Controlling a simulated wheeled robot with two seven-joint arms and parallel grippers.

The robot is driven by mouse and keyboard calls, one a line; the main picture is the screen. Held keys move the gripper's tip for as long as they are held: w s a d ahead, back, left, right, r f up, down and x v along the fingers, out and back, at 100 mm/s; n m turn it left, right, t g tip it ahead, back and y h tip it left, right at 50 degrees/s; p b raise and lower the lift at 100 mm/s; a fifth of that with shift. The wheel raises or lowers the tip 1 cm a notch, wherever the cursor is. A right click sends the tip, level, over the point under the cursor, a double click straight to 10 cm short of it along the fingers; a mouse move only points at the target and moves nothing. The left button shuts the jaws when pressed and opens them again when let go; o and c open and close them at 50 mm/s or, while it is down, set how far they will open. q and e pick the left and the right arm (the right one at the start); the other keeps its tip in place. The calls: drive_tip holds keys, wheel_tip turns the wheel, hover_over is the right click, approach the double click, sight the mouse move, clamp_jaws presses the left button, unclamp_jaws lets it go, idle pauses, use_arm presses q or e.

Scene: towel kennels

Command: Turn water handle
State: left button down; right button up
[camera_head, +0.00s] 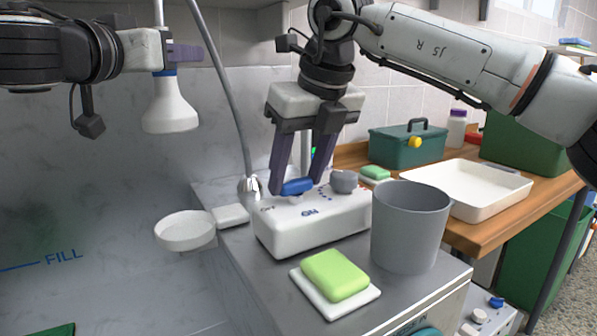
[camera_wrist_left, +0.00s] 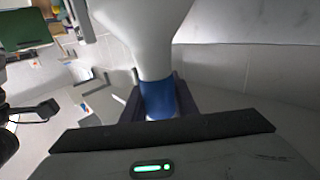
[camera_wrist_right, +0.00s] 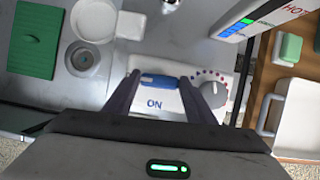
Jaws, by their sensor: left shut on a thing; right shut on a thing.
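The water handle (camera_head: 297,187) is a blue lever on top of a white control box (camera_head: 318,226) marked ON. My right gripper (camera_head: 300,186) points down with its fingers shut on the two ends of the handle. The handle also shows between the fingers in the right wrist view (camera_wrist_right: 160,80), lying crosswise above the ON mark. A grey dial (camera_head: 344,181) sits beside it on the box. My left gripper (camera_head: 168,58) is shut on a white shower head (camera_head: 170,108) at its blue collar (camera_wrist_left: 158,100). The shower head hangs bell down at the upper left.
A grey bucket (camera_head: 408,230) and a green soap on a white dish (camera_head: 336,275) stand close in front of the box. A white round dish (camera_head: 185,230) and a grey hose (camera_head: 228,95) are left of it. A wooden bench (camera_head: 485,234) with a white tray (camera_head: 470,188) is at right.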

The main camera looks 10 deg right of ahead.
use_arm(q)
drive_tip(key=shift+r, duration=0.1)
use_arm(e)
drive_tip(key=shift+m, duration=0.4)
drive_tip(key=o, duration=1)
drive_tip(key=shift+o, duration=0.2)
drive_tip(key=v, duration=1.2)
drive_tip(key=shift+a, duration=0.15)
drive_tip(key=shift+s, duration=0.1)
drive_tip(key=v, duration=1.2)
drive_tip(key=shift+a, duration=0.2)
